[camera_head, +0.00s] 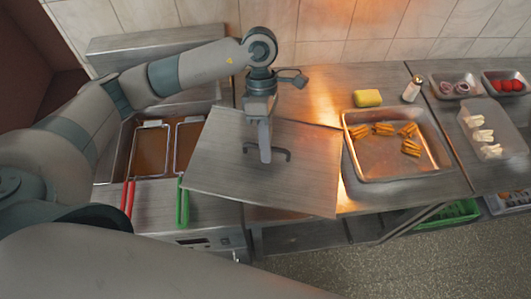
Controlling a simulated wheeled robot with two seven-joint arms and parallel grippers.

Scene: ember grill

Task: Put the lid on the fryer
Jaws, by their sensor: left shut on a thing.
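The lid (220,165) is a flat grey metal plate with a dark bar handle (281,154) on top. My left gripper (265,155) is shut on this handle from above. The lid looks tilted and covers part of the counter and the fryer's right side. The fryer (115,165) stands at the left, with two baskets (151,150) of brown oil showing. One basket handle is red (127,200) and one is green (183,205). The lid hides what lies right of the baskets. My right gripper is not in view.
A metal tray (440,172) with several fried pieces lies right of the lid, very close to its edge. A yellow sponge (367,98) and a shaker (412,88) stand behind it. Food containers (510,150) fill the far right. The tiled wall (350,25) bounds the back.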

